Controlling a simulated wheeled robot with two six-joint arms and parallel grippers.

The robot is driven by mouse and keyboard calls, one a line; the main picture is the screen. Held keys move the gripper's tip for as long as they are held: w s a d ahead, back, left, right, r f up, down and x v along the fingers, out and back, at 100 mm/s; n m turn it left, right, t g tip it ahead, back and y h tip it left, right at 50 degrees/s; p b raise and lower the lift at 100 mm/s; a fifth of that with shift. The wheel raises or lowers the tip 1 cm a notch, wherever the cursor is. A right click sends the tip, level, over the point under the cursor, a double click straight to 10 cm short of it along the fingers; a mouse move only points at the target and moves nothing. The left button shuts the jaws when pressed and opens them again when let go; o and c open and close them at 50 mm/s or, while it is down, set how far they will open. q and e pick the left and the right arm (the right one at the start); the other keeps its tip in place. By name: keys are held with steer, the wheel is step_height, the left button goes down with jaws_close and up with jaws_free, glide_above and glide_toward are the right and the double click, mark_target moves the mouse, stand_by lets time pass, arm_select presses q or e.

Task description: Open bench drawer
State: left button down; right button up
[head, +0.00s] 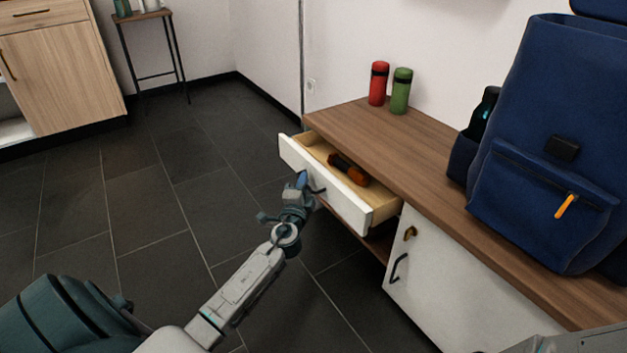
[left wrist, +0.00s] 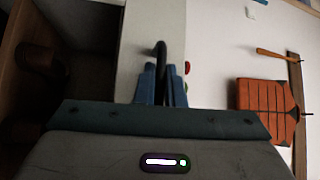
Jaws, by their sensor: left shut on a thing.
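The bench (head: 440,190) has a wooden top, and its white-fronted drawer (head: 340,188) stands pulled out below the top's left part. A black and orange object (head: 348,169) lies inside the drawer. My left gripper (head: 300,188) is at the drawer front, shut on its dark handle (head: 317,190). In the left wrist view, the blue fingertips (left wrist: 159,85) close around the dark curved handle (left wrist: 160,52) against the white drawer front (left wrist: 145,25). The fingers partly hide the handle. My right gripper is not in view.
A red bottle (head: 378,84), a green bottle (head: 400,91) and a blue backpack (head: 550,150) stand on the bench. A white cabinet door (head: 450,285) is right of the drawer. The dark tiled floor (head: 150,200) left of the drawer is clear.

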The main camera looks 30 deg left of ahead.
arm_select(q)
steer(key=s+a, duration=0.3)
steer(key=s, duration=0.4)
steer(key=shift+b, duration=0.35)
steer(key=c, duration=1.5)
jaws_free()
steer(key=shift+d, duration=0.1)
steer(key=p+v, duration=0.1)
steer(key=v, duration=1)
